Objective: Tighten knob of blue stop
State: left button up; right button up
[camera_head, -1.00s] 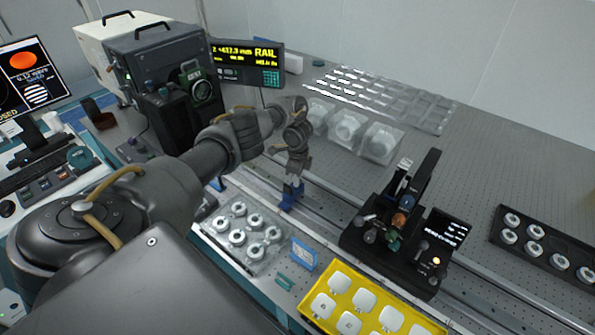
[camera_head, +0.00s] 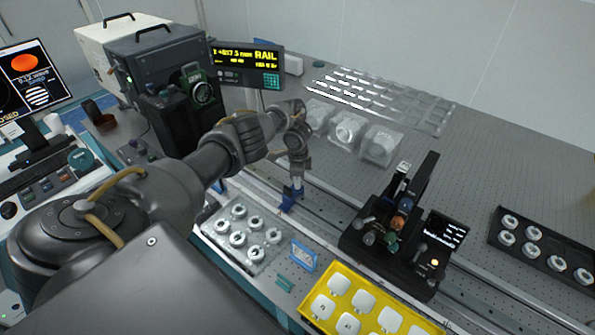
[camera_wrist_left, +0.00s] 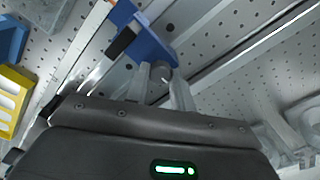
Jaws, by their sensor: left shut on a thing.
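The blue stop (camera_head: 290,200) sits on the rail in the middle of the head view. It shows larger in the left wrist view (camera_wrist_left: 148,42), with a black part on its left side. Its small grey knob (camera_wrist_left: 161,71) lies between my left fingertips. My left gripper (camera_head: 294,178) reaches down to the stop from above, and in the left wrist view its two pale fingers (camera_wrist_left: 162,82) are shut on the knob. In the head view the knob is hidden by the gripper. My right gripper is in neither view.
A black device with knobs (camera_head: 395,225) stands on the rail to the right. A tray of round parts (camera_head: 243,232), a blue card (camera_head: 303,256) and a yellow tray (camera_head: 335,278) lie in front. Clear boxes (camera_head: 380,145) stand behind. A rail display (camera_head: 245,62) stands at the back.

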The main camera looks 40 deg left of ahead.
pick_arm(q)
jog(key=o, duration=1)
jog(key=shift+r, duration=0.1)
notch_tip(320, 180, up, 6)
jog(key=shift+f+p, duration=0.25)
jog(key=shift+p, duration=0.3)
notch_tip(320, 180, up, 5)
jog(key=p, duration=0.3)
jog(key=shift+s+p, duration=0.1)
jog(key=shift+p, duration=0.3)
